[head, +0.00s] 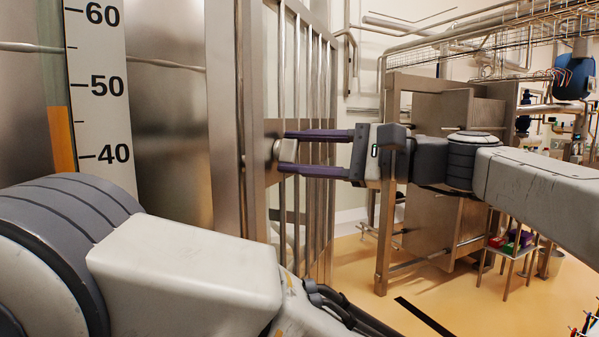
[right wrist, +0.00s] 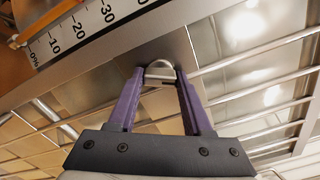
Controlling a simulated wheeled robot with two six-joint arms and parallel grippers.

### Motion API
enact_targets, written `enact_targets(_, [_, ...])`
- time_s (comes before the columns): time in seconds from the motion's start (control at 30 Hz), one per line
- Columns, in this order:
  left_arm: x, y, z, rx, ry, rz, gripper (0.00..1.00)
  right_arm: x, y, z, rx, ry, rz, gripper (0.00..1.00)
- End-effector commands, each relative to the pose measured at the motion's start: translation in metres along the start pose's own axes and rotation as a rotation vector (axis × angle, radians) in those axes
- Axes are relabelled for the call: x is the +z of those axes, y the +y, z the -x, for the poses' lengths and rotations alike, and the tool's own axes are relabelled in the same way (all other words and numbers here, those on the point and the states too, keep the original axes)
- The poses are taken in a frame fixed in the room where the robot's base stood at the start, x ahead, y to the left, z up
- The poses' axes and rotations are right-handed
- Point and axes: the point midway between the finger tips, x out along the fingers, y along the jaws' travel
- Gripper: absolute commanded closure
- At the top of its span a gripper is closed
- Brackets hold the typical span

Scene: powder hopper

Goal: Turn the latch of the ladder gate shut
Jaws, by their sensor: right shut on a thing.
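The ladder gate (head: 326,90) is a panel of upright metal bars beside a wide steel post (head: 222,110). Its latch (head: 289,150) is a small rounded metal piece on a plate at the gate's edge; the latch also shows in the right wrist view (right wrist: 160,68). My right gripper (head: 284,152) reaches in from the right, its two purple fingers one above the other and shut on the latch. In the right wrist view, the fingertips (right wrist: 160,72) stand on either side of it. My left gripper is out of view; only my left arm shows at lower left.
A white scale with numbers (head: 97,100) and an orange bar stands at the left, before steel walls. A steel frame with a cabinet (head: 440,150) stands behind my right arm. A small stand (head: 512,250) with coloured items is at right.

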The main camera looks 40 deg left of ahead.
Motion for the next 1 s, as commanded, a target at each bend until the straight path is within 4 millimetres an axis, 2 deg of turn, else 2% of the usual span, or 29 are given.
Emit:
enact_targets(0.03, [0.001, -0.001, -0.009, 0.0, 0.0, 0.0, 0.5, -0.002, 0.003, 0.0, -0.001, -0.001, 0.047, 1.0])
enact_targets(0.1, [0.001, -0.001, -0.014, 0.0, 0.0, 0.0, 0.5, -0.002, 0.003, 0.0, -0.002, -0.001, 0.112, 1.0])
enact_targets(0.5, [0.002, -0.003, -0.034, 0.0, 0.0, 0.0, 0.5, -0.001, 0.001, 0.0, -0.001, 0.0, 0.399, 1.0])
enact_targets(1.0, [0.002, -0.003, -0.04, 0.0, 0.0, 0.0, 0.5, 0.0, 0.0, 0.0, 0.0, 0.0, 0.51, 1.0])
